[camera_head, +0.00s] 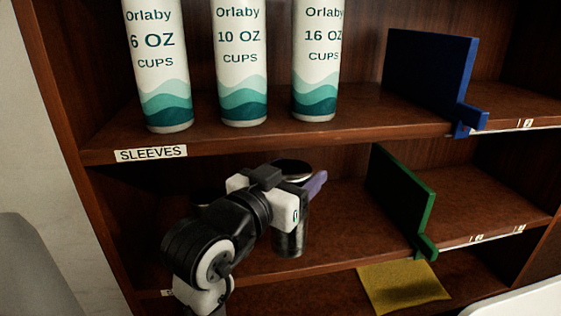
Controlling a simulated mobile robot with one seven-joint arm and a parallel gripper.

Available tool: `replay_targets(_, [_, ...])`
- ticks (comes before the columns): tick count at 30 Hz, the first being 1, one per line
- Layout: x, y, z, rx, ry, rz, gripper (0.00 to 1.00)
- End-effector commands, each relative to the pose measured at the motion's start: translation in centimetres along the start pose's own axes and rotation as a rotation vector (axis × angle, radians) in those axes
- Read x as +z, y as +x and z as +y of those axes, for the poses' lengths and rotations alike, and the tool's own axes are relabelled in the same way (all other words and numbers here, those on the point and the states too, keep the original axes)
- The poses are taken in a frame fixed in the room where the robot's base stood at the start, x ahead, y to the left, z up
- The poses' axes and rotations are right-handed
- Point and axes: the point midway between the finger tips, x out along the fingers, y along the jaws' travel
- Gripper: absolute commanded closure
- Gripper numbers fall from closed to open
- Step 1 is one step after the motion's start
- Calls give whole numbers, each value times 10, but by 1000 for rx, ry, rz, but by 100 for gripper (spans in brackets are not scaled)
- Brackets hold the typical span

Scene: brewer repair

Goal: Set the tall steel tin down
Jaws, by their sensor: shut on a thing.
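The tall steel tin (290,239) is a dark, shiny cylinder with a round lid, upright in the middle shelf bay. My gripper (306,190) is shut on its upper part, and hides some of its side. The tin's base is close to the front edge of the middle shelf (345,235). I cannot tell whether the base touches the shelf.
Another dark round-topped thing (204,195) is partly hidden behind my arm. A green divider (402,195) stands right of the tin. Above are several white cup sleeves (239,60) and a blue divider (430,70). A yellow cloth-like sheet (402,285) lies below.

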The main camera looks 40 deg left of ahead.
Motion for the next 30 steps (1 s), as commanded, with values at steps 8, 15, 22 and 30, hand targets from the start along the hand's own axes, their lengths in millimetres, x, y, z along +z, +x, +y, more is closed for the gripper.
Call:
replay_targets(8, [-1,53,-54,-1,-3,-1,85])
replay_targets(15, [-1,89,-90,-2,-1,0,85])
replay_targets(22, [28,90,-91,-2,0,0,85])
replay_targets(30, [58,90,-91,-2,-4,-1,85])
